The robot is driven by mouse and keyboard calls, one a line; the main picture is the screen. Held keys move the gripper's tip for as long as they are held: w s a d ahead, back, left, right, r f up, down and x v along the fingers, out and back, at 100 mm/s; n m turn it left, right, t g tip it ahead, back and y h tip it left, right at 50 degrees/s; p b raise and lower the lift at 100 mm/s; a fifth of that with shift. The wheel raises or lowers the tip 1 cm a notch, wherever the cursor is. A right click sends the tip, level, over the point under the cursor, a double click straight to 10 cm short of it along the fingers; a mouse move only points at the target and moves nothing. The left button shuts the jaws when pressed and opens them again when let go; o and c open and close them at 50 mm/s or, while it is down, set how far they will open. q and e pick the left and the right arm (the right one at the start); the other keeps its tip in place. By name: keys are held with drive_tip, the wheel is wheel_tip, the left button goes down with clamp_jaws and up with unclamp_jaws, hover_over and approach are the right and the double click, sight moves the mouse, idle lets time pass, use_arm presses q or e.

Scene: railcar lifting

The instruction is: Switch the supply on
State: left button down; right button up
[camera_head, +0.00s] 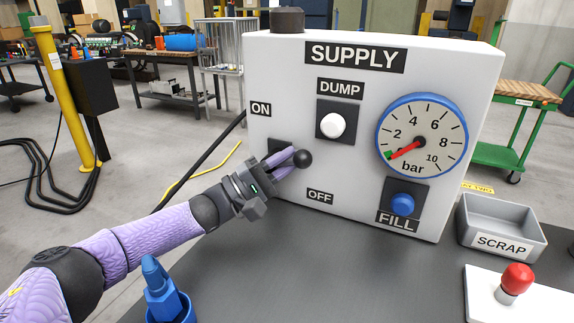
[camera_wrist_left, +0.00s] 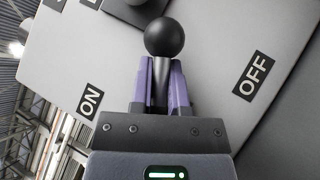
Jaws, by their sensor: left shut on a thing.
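The supply box is a white panel (camera_head: 360,80) labelled SUPPLY, standing on a dark table. Its lever ends in a black ball knob (camera_head: 303,158), which also shows in the left wrist view (camera_wrist_left: 166,37). An ON label (camera_head: 260,108) is above and left of the lever, and an OFF label (camera_head: 320,195) is below it. My left gripper (camera_head: 283,163) is shut on the lever's stem just behind the knob. In the wrist view the stem shows between the purple fingers (camera_wrist_left: 163,85), between the two labels. The gripper partly hides the lever's mount. My right gripper is not in view.
The panel also has a white DUMP button (camera_head: 333,125), a blue FILL button (camera_head: 402,202) and a gauge (camera_head: 422,137) with its red needle near zero. A grey SCRAP tray (camera_head: 502,228), a red button (camera_head: 517,278) and a blue pointed object (camera_head: 158,285) are nearby. The table's middle is clear.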

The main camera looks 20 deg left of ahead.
use_arm(q)
drive_tip(key=shift+a+r+n+t, duration=0.1)
drive_tip(key=shift+r+n+t, duration=0.1)
drive_tip(key=shift+n+t, duration=0.9)
drive_tip(key=shift+n, duration=0.3)
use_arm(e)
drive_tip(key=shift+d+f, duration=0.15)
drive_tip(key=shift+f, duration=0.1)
use_arm(q)
drive_tip(key=shift+r, duration=0.1)
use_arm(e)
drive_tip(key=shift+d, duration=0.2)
use_arm(q)
drive_tip(key=c, duration=0.6)
unclamp_jaws()
drive_tip(key=shift+a+t+y, duration=0.1)
drive_tip(key=shift+t+y, duration=0.2)
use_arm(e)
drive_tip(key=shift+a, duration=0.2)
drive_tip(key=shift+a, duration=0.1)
